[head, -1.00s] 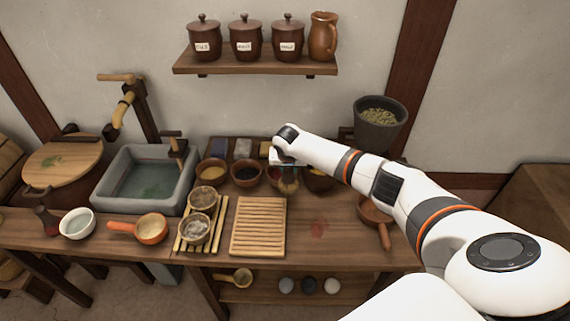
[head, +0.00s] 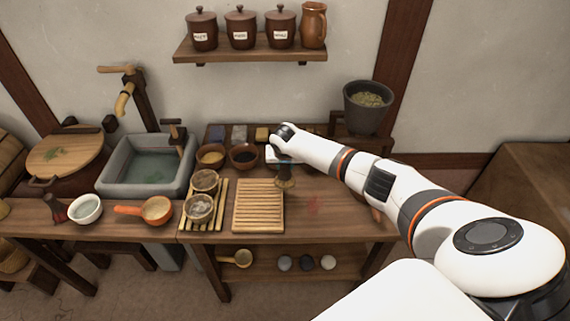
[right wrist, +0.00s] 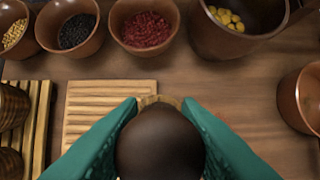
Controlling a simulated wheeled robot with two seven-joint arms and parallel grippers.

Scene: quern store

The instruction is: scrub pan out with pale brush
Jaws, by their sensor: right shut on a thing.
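My right gripper (head: 284,160) is shut on the pale brush (head: 286,180) and holds it upright beside the slatted board's right edge. In the right wrist view its dark round knob (right wrist: 160,145) sits between the teal fingers, with a pale tan part (right wrist: 160,101) showing beyond. I cannot tell whether it touches the table. A brown pan's handle (head: 376,214) shows under my right arm, which hides the rest. The right wrist view shows a copper-brown vessel (right wrist: 303,98) at the right edge, probably this pan. An orange-handled pan (head: 157,210) stands at the left. My left gripper is out of view.
The slatted board (head: 258,206) lies left of the brush. A slatted rack (head: 222,192) bears two round vessels. Bowls of red bits (right wrist: 146,30), dark seeds (head: 243,157) and yellow grain (head: 210,158) stand behind. A stone sink (head: 105,183) is farther left. The table's front right (head: 330,215) is clear.

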